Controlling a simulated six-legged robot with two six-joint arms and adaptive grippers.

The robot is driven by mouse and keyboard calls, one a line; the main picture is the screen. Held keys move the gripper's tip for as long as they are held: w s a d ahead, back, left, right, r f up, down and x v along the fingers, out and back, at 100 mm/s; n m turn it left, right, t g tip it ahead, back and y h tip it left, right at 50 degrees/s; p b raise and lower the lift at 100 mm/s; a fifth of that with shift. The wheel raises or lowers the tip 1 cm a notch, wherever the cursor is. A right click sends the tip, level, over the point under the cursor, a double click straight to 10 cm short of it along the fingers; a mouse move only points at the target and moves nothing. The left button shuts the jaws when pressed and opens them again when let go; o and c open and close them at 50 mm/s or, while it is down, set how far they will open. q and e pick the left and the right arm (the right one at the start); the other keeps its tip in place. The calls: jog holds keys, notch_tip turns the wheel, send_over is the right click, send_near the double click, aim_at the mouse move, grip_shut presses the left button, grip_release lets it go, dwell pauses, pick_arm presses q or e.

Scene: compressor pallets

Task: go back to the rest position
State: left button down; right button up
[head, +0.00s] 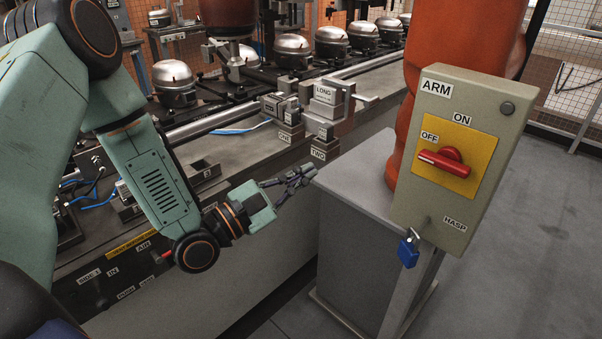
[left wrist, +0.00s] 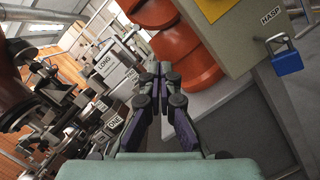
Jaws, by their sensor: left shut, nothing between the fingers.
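My left gripper (head: 304,174) is shut and empty in the head view. It hangs in front of the line's edge, to the left of the grey pedestal top, touching nothing that I can make out. The left wrist view shows its fingertips (left wrist: 160,70) together with nothing between them. My left arm (head: 155,180) reaches in from the left, bent downward and then out to the right. My right gripper is in neither view.
A switch box labelled ARM (head: 460,150) has its red handle (head: 443,162) toward OFF. A blue padlock (head: 408,252) hangs at its hasp. An orange robot column (head: 405,130) stands behind it. Floor (head: 540,250) at right is clear.

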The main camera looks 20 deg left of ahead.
pick_arm(q)
jog(key=s+a+f+m+g+y, duration=0.1)
jog(key=s+f+m+g+y, duration=0.25)
jog(key=f+m, duration=0.45)
jog(key=s+f+m+g+y, duration=0.35)
jog(key=f+m, duration=0.25)
jog(key=f, duration=0.4)
jog(key=s+f+m+g+y, duration=0.1)
jog(key=s+f+m+g, duration=0.2)
jog(key=s, duration=0.9)
jog(key=s+f+m+g+y, duration=0.1)
jog(key=s+f+m+g, duration=0.3)
jog(key=s, duration=0.9)
notch_tip(320, 180, down, 5)
jog(key=g, duration=0.3)
jog(key=shift+s+a+m+y, duration=0.15)
jog(key=shift+a+m+y, duration=0.15)
jog(key=shift+a, duration=0.1)
